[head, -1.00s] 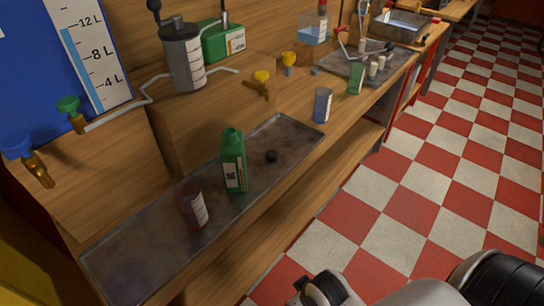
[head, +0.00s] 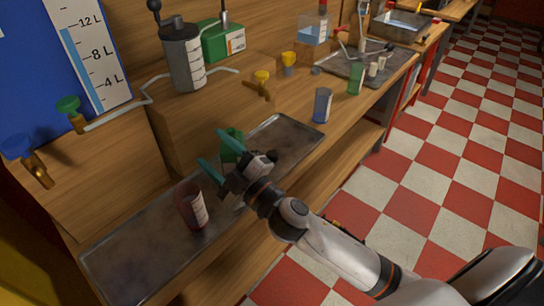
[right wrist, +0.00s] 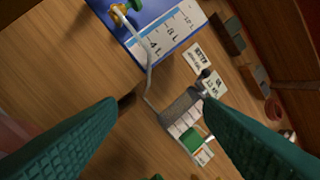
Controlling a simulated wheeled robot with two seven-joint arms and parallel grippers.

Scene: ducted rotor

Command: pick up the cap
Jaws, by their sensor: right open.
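The small black cap (head: 271,156) lies on the grey metal tray (head: 130,262), right at the edge of my right gripper's dark body, which makes its outline hard to make out. My right gripper (head: 212,150) is over the tray with its teal fingers spread and nothing between them. The right wrist view shows both fingers wide apart (right wrist: 160,130), facing the bench back; I cannot make out the cap there. My left gripper is not in view.
A blue-grey container (head: 322,105) stands right of the tray. Taps, a grey cylinder (head: 183,60) and a blue tank (head: 30,60) are behind. The tray's front left is clear.

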